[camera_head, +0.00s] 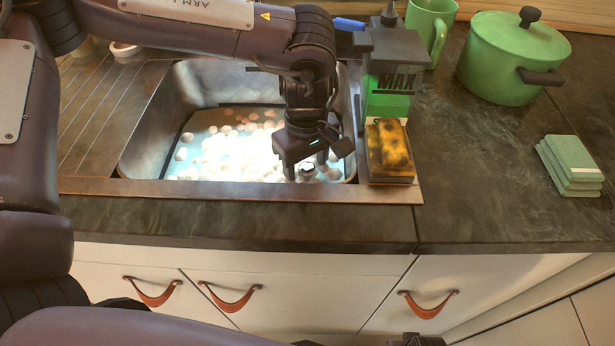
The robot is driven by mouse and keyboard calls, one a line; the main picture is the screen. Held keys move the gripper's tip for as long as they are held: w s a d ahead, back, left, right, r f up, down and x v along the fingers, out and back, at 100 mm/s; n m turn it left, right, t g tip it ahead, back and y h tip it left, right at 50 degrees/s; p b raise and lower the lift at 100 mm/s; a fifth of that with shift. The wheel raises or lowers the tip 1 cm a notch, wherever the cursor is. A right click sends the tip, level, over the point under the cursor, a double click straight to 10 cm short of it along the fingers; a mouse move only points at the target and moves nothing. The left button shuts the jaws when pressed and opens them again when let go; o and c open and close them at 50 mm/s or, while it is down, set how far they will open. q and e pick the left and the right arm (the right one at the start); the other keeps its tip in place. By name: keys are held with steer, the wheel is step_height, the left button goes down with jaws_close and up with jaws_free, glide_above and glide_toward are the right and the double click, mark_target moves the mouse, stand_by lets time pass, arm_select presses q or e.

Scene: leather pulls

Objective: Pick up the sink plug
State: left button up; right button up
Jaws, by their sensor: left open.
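My left gripper (306,167) points down into the right part of the metal sink (150,140), with its fingers open. A small dark-and-pale round thing (308,171) shows between or just behind the fingertips. It may be the sink plug, but it is too small and too covered to be sure. I cannot tell whether the fingers touch it. My left arm hides part of the sink. At the bottom edge, a dark part (416,340) may belong to my right gripper; its fingers do not show clearly.
Many pale round pieces (225,150) lie in the sink. A yellow-black sponge (390,145) and a green bottle (388,100) stand at its right rim. A green mug (428,25), green pot (510,55) and folded green cloths (570,163) are farther right. The counter between is clear.

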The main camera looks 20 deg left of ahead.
arm_select(q)
steer(key=shift+f, duration=0.35)
steer(key=shift+c, duration=0.4)
steer(key=c, duration=1)
steer(key=shift+r, duration=0.1)
